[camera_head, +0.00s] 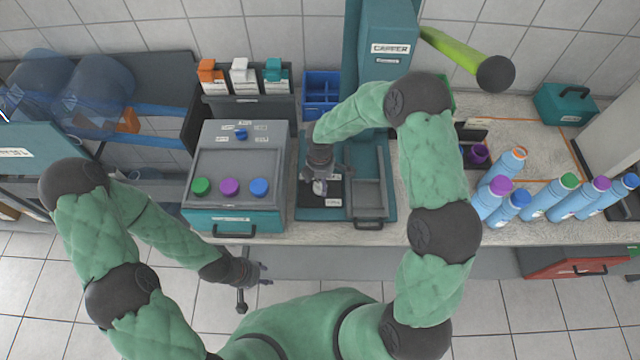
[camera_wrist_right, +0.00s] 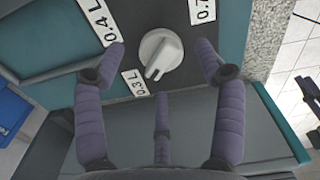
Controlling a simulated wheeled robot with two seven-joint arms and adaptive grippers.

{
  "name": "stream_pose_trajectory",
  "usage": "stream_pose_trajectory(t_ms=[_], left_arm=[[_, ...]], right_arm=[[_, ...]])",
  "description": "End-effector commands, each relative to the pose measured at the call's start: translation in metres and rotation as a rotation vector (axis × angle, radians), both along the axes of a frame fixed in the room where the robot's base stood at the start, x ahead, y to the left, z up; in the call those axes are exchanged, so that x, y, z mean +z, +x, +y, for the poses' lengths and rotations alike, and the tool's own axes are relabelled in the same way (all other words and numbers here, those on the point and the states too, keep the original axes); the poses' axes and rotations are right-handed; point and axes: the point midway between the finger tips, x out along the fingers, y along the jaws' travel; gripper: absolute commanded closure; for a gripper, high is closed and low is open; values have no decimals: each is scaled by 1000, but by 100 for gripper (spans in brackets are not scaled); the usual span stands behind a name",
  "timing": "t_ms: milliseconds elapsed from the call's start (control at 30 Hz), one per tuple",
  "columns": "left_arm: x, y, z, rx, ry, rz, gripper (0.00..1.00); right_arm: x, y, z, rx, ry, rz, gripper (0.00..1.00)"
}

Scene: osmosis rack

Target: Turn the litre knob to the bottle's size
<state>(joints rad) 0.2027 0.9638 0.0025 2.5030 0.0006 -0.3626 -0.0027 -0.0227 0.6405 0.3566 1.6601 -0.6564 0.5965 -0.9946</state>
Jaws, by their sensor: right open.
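The white litre knob (camera_wrist_right: 160,52) sits on a dark panel in the right wrist view, its ridge pointing down and slightly left, near the 0.3 L label (camera_wrist_right: 133,83). A 0.4 L label (camera_wrist_right: 98,20) is at upper left; another label (camera_wrist_right: 202,10) at upper right is cut off. My right gripper (camera_wrist_right: 160,88) is open, its purple fingers spread around the knob with visible gaps. In the head view my right gripper (camera_head: 319,186) hangs over the capper station (camera_head: 312,213) and hides most of the knob. My left gripper (camera_head: 250,280) is open and empty, below the counter front.
Several light-blue bottles (camera_head: 565,202) with coloured caps stand on the right of the counter. A box with green, purple and blue buttons (camera_head: 230,187) is left of the capper station. A green lever (camera_head: 455,52) with a black ball sticks out at upper right.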

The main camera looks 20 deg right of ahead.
Motion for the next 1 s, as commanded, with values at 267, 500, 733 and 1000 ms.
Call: stream_pose_trajectory(t_ms=[267,500,733,1000], left_arm=[[-2,0,0,0,0,0,60],[-2,0,0,0,0,0,60],[-2,0,0,0,0,0,60],[-3,0,0,0,0,0,60]], right_arm=[[-23,0,0,0,0,-1,30],[-24,0,0,0,0,-1,30],[-24,0,0,0,0,-1,78],[-24,0,0,-5,0,-1,86]])
